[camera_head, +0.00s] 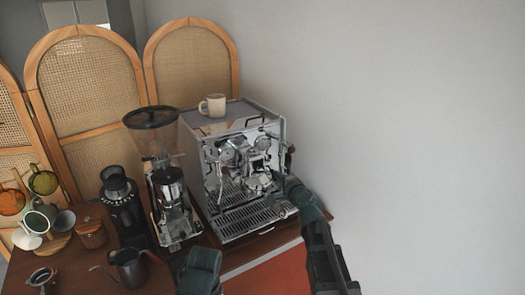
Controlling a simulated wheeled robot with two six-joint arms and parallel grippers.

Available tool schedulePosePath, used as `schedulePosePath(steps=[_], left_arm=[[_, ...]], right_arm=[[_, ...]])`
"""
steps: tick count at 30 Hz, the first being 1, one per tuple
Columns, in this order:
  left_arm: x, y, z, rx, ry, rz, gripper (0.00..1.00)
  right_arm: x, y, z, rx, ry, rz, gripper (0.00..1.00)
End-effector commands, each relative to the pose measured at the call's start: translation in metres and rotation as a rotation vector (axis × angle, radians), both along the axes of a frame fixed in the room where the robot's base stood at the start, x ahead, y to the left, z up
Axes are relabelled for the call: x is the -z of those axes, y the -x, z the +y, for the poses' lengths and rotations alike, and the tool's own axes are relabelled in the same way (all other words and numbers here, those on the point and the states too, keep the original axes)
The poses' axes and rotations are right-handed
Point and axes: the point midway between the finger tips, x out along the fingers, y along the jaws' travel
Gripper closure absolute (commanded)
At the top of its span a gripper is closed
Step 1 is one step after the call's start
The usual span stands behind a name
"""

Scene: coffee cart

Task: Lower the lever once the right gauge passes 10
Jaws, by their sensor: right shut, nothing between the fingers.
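The silver espresso machine (207,165) stands on the wooden cart against the wall. Two round gauges show on its front, and the right gauge (262,143) is too small to read. A small lever-like part with a brown knob (290,149) sticks out at the machine's right front edge; I cannot tell its position clearly. My right gripper (281,178) is at the machine's right front, just below that knob. It is shut and empty, and its fingertips are small and partly lost against the metal. Part of my left arm shows at the bottom middle; its fingers do not show.
A cream mug (213,105) sits on top of the machine. A coffee grinder (168,185) stands close on its left, with a black grinder (121,205) beyond. A dark pitcher (128,268) is near the front. The drip tray (250,217) looks empty. The right side is bare wall.

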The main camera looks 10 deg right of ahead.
Motion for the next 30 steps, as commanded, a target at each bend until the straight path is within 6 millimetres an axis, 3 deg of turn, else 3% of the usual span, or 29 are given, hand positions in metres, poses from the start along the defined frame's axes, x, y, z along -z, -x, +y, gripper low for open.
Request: schedulePosePath(steps=[3,13,25,30], left_arm=[[0.015,0.000,0.000,0.000,0.000,0.000,0.27],[0.006,0.000,0.000,0.000,0.000,0.000,0.27],[-0.014,0.000,0.000,0.000,0.000,0.000,0.27],[-0.015,0.000,0.000,0.000,0.000,0.000,0.27]], right_arm=[[0.015,0.000,0.000,0.000,0.000,0.000,1.00],[0.006,0.007,-0.001,0.001,0.000,0.000,1.00],[-0.014,0.075,-0.010,0.002,0.000,0.000,1.00],[-0.015,0.084,-0.012,0.000,-0.001,0.000,1.00]])
